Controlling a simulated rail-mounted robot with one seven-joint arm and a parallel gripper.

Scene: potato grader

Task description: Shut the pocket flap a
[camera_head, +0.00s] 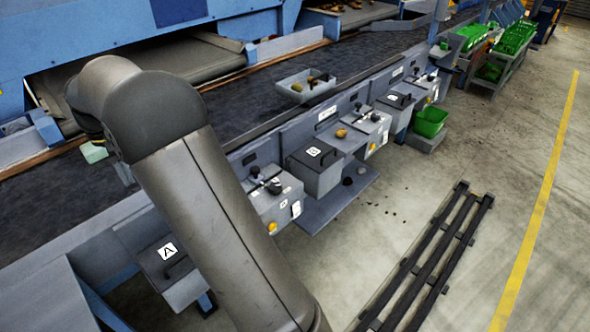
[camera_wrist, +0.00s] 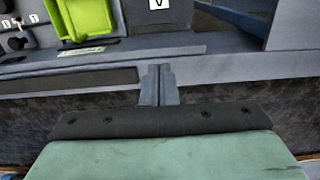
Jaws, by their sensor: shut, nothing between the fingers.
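The pocket flap a (camera_head: 160,262) is a dark lid with a white A label and a black handle, on a grey pocket box at the lower left of the head view. My arm passes close to its right. I cannot tell whether the flap is fully down or ajar. In the wrist view only the cut-off, upside-down white label (camera_wrist: 160,3) shows at the top edge. My gripper (camera_wrist: 158,70) shows there with its grey fingers together and empty, apart from the label. In the head view the fingers are hidden behind my arm.
A bright green part (camera_wrist: 82,18) stands at the wrist view's upper left. Beside flap a's pocket is a grey box with black knobs (camera_head: 275,203), then pocket C (camera_head: 318,180). A tray (camera_head: 292,92) with potatoes lies on the dark belt. A slatted rack (camera_head: 430,255) lies on the floor.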

